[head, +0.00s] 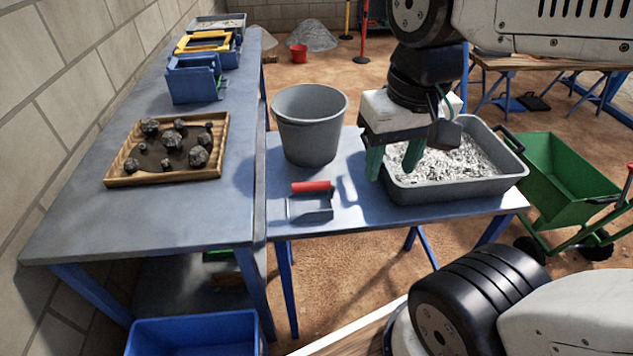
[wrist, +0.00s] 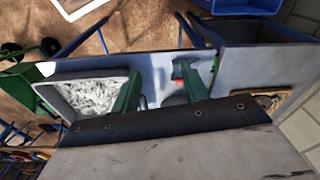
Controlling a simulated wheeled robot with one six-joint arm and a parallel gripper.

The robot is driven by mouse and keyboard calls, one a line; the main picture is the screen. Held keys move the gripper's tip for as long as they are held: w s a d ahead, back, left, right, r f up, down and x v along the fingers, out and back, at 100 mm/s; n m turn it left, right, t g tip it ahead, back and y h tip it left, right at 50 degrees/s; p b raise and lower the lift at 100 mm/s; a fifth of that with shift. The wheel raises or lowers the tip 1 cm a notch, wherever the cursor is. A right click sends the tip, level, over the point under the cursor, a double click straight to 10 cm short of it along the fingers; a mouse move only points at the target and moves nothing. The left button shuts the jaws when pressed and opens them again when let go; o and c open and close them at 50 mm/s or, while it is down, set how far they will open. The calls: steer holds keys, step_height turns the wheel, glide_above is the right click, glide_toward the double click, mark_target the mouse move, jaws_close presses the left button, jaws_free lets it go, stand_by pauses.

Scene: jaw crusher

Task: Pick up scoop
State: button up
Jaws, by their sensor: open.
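The scoop (head: 311,204), grey metal with a red handle, lies on the small grey table (head: 345,215) near its front left edge. In the wrist view the scoop's red handle (wrist: 179,83) shows beside the right finger, which partly covers the scoop. My gripper (head: 394,162) has two green fingers, apart and empty, pointing down. It is above the table, to the right of the scoop and in front of the grey tray's left side. In the wrist view its fingers (wrist: 160,85) stand apart with bare tabletop between them.
A grey bucket (head: 310,128) stands behind the scoop. A grey tray of crushed stone (head: 455,190) is at the right. A wooden tray of dark rocks (head: 112,178) sits on the left bench (head: 85,225). A green cart (head: 562,178) stands at the right. Tabletop around the scoop is clear.

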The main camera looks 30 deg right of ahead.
steer(key=w+f+m+g, duration=0.2)
steer(key=w+f+m, duration=0.2)
steer(key=w+m, duration=0.6)
steer(key=m+g, duration=0.1)
steer(key=m, duration=0.9)
glide_above(316, 182)
steer(key=shift+y, duration=0.3)
steer(key=f, duration=1)
steer(key=shift+w+d+f, duration=0.1)
steer(key=shift+w+d, duration=0.2)
steer(key=shift+f, duration=0.4)
steer(key=f, duration=0.7)
steer(key=shift+s+a+f, duration=0.15)
steer(key=shift+s+a, duration=0.15)
steer(key=shift+s, duration=0.05)
jaws_close()
